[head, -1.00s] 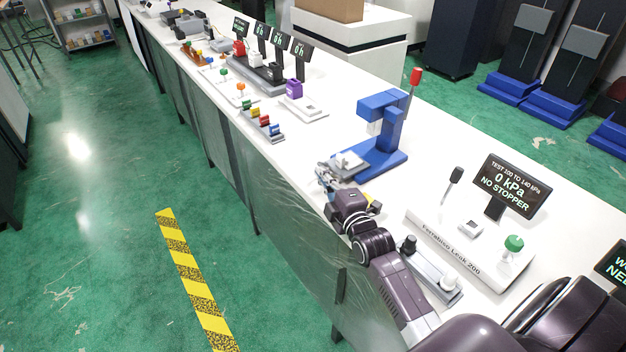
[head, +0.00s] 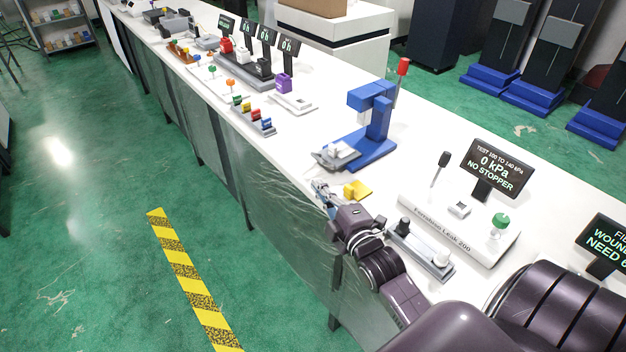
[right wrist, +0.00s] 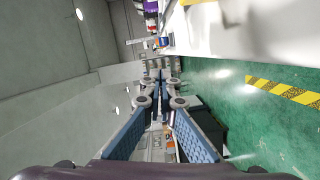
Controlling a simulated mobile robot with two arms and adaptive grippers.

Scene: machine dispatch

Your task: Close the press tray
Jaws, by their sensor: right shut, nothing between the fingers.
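The blue press (head: 378,125) stands on the white bench with a red-topped lever (head: 403,68) at its right. Its grey tray (head: 322,157) lies at the lower left of the blue base, by the bench's front edge, with a white block (head: 342,149) on it. I cannot tell how far the tray is in. My right gripper (head: 319,187) is just off the bench's front edge, nearer to me than the tray and apart from it. In the right wrist view its fingers (right wrist: 160,76) are together and empty. My left gripper is not in view.
A yellow piece (head: 361,188) lies on the bench beside my right gripper. A grey holder with a black and a white knob (head: 422,250) and a leak tester (head: 460,232) stand nearer. Small coloured parts (head: 252,116) stand farther left. The aisle floor is clear.

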